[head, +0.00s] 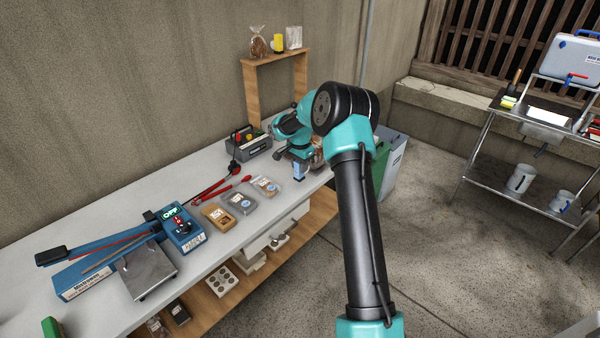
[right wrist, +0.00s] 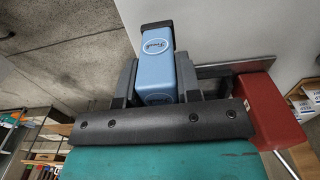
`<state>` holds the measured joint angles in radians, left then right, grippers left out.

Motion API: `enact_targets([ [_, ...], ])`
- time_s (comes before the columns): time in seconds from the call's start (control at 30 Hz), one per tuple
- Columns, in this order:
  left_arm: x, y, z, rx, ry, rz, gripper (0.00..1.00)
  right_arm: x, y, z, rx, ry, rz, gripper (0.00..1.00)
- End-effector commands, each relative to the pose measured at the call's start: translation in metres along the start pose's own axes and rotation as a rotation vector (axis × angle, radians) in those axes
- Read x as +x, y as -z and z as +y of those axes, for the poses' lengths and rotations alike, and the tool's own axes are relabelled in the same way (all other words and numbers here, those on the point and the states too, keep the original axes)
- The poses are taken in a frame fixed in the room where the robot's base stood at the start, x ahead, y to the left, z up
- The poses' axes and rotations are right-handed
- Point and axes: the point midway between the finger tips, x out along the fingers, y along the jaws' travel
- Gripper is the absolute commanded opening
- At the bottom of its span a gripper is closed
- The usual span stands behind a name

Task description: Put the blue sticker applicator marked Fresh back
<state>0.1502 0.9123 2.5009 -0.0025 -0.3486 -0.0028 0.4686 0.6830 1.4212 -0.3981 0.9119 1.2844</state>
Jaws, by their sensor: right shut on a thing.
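The blue sticker applicator (right wrist: 156,75) is between the fingers of my right gripper (right wrist: 158,85) in the right wrist view. A round label on it reads as Fresh, though small. In the head view the blue applicator (head: 299,172) shows below my right gripper (head: 299,160), over the far end of the bench. My right gripper is shut on it. Whether its lower end touches the bench I cannot tell. My left gripper is not in view.
A grey caddy (head: 250,145) stands at the bench's back, near a wooden shelf (head: 252,95). Several packaged goods (head: 240,203) lie along the front edge, beside red-handled tools (head: 232,187). A blue sealer (head: 110,265) and scale (head: 147,270) stand left. A red block (right wrist: 268,108) is right of the gripper.

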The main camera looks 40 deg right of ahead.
Motion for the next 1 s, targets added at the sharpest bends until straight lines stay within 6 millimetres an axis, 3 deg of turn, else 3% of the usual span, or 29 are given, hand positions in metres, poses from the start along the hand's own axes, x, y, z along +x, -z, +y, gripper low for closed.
enact_targets([
  [0.23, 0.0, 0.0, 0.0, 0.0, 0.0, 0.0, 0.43, 0.029, 0.0, 0.001, 0.0, -0.003, -0.001, 0.11],
  [0.67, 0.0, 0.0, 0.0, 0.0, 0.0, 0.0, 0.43, 0.034, 0.0, 0.0, 0.0, -0.002, -0.001, 0.11],
  [0.7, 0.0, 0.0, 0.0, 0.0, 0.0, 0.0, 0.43, 0.035, 0.0, 0.0, 0.0, -0.001, -0.001, 0.34],
  [0.93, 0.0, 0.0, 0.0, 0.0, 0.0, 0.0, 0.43, 0.034, 0.0, 0.0, 0.0, -0.001, -0.001, 0.56],
  [1.0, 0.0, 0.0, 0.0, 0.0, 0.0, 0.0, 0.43, 0.034, 0.0, 0.0, 0.0, -0.001, -0.001, 0.57],
])
